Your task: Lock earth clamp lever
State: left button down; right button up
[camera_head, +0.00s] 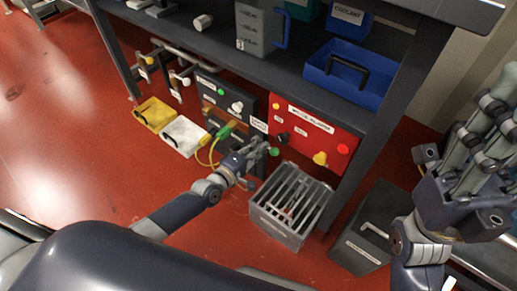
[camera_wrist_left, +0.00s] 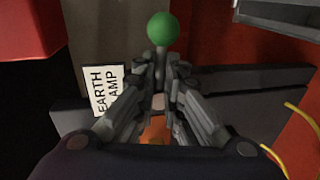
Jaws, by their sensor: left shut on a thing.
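The earth clamp lever has a green ball knob (camera_head: 273,151) and a grey stem, below the shelf. In the left wrist view the green knob (camera_wrist_left: 163,29) stands just beyond my fingertips, with the stem (camera_wrist_left: 160,65) between them. My left gripper (camera_head: 262,149) is shut on the lever just below the knob; its fingers (camera_wrist_left: 160,82) hide part of the stem. A white EARTH CLAMP label (camera_wrist_left: 105,90) is left of the lever and also shows in the head view (camera_head: 259,124). My right gripper (camera_head: 484,120) is raised at the right, away from the lever; its finger opening is unclear.
A red panel (camera_head: 318,128) with knobs is right of the lever. A slatted grey crate (camera_head: 275,229) and a dark box (camera_head: 352,244) stand on the red floor. Yellow cables (camera_head: 212,155) hang left of my left gripper. A blue tray (camera_head: 349,86) sits on the shelf above.

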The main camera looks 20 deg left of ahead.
pick_arm(q)
jog(key=shift+n, duration=0.3)
jog(key=c, duration=1.7)
grip_release()
jog(key=v, duration=1.2)
jog(key=shift+a, duration=0.15)
jog(key=shift+r, duration=0.1)
